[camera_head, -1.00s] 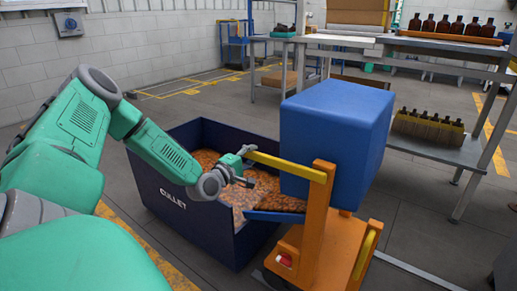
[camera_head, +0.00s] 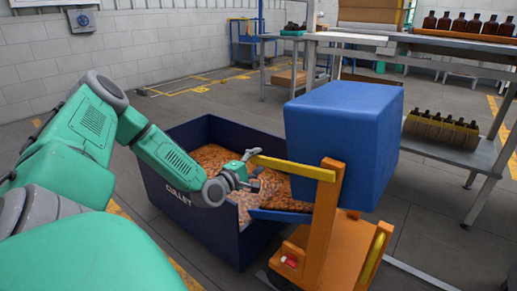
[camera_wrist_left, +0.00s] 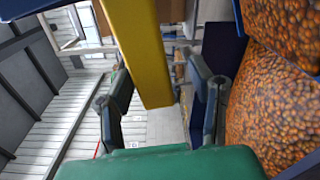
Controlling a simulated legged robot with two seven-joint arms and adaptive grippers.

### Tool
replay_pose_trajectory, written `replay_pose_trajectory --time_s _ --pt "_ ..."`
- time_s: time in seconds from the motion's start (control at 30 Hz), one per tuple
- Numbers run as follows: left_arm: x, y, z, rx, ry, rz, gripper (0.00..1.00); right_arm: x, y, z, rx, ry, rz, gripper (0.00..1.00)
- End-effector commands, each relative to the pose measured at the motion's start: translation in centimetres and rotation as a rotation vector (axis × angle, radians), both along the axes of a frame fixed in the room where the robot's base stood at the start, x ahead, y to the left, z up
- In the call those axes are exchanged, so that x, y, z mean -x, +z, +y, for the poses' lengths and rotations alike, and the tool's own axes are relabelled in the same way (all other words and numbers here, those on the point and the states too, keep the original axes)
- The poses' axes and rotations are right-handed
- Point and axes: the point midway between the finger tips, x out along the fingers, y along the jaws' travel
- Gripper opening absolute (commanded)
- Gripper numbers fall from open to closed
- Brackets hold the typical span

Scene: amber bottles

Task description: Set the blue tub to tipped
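The blue tub (camera_head: 340,140) is a large box on an orange tipper frame (camera_head: 325,225). A closed, smooth face is uppermost and its mouth is not visible. A blue lip (camera_head: 280,216) below its left side reaches over the cullet bin. A yellow bar (camera_head: 292,168) runs left from the frame in front of the tub. My left gripper (camera_head: 243,175) is at the bar's left end. In the left wrist view its fingers (camera_wrist_left: 163,105) are apart, with the yellow bar (camera_wrist_left: 138,50) showing between them. I see no clear grip. My right gripper is not in view.
The dark blue bin (camera_head: 190,212) marked CULLET holds amber pieces (camera_head: 218,158) and stands under my left forearm. A metal bench with amber bottles (camera_head: 470,24) stands at the right, with a crate of bottles (camera_head: 440,130) on its lower shelf. Floor is clear behind the bin.

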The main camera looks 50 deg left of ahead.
Motion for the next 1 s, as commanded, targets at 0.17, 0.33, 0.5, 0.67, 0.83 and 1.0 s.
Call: replay_pose_trajectory --time_s 0.17,0.33,0.5,0.67,0.83,1.0 --pt "-0.1 0.3 -0.2 -0.002 -0.004 -0.004 0.48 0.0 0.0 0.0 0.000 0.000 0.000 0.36" --pt "0.3 0.5 -0.4 -0.004 -0.004 -0.007 0.48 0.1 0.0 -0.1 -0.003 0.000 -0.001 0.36" --pt "1.9 0.5 -0.7 0.002 -0.002 -0.009 0.48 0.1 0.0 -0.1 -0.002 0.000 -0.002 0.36" --pt "3.4 0.4 -1.0 -0.002 -0.006 -0.008 0.48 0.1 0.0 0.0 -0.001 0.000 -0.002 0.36" --pt "5.6 0.2 -1.6 -0.003 -0.010 -0.002 0.48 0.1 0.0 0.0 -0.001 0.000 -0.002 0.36" --pt "8.8 0.0 -2.2 -0.002 -0.005 0.002 0.48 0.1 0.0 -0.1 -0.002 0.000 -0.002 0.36"
